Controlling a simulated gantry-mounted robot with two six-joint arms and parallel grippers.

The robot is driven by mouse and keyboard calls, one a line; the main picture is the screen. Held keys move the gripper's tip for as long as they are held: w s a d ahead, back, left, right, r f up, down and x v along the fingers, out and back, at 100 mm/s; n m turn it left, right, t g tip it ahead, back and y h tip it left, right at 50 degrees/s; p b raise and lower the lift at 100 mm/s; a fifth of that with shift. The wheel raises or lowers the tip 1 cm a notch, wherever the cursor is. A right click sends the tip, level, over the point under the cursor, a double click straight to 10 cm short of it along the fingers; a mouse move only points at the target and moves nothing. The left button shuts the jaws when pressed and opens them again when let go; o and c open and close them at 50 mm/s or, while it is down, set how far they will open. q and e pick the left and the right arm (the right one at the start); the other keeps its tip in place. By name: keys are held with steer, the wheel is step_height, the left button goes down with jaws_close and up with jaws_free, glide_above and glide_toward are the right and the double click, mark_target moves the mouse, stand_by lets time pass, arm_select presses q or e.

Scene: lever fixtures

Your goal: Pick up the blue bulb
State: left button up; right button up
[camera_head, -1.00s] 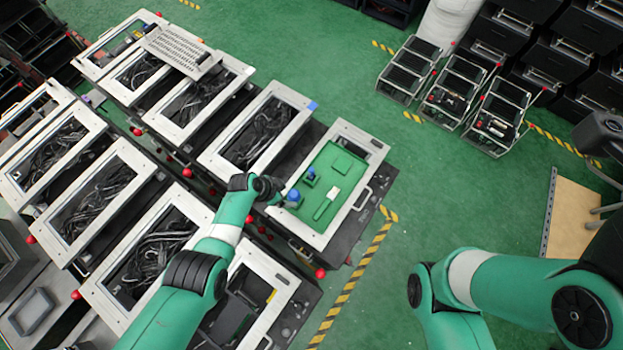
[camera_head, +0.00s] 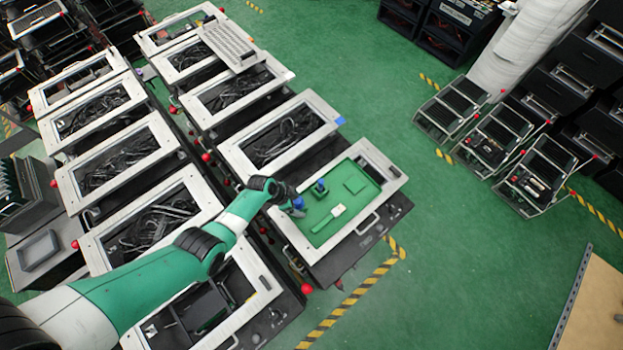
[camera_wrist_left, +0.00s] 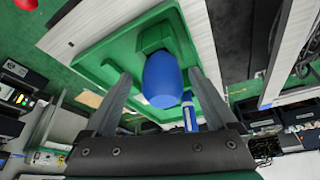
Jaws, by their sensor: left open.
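The blue bulb (camera_wrist_left: 162,80) shows large in the left wrist view, seated in a green holder (camera_wrist_left: 155,36) on a green tray. In the head view the bulb (camera_head: 298,203) is at the near left corner of the green tray (camera_head: 347,205). My left gripper (camera_wrist_left: 157,90) is open, with one finger on each side of the bulb. I cannot tell whether the fingers touch it. A second, smaller blue piece (camera_head: 320,186) stands on the tray, and it also shows in the left wrist view (camera_wrist_left: 188,112). My right gripper is not in view.
The tray sits in a white-framed case (camera_head: 384,172) with a handle. Several open cases of black cables (camera_head: 285,138) stand to the left. A red knob (camera_head: 306,288) is at the case's near side. Green floor (camera_head: 470,260) is free at the right.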

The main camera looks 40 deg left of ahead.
arm_select(q)
steer(key=shift+w+a+f, duration=0.1)
steer(key=shift+w+f, duration=0.05)
steer(key=shift+f, duration=0.2)
steer(key=c, duration=1.4)
steer(key=shift+r, duration=0.25)
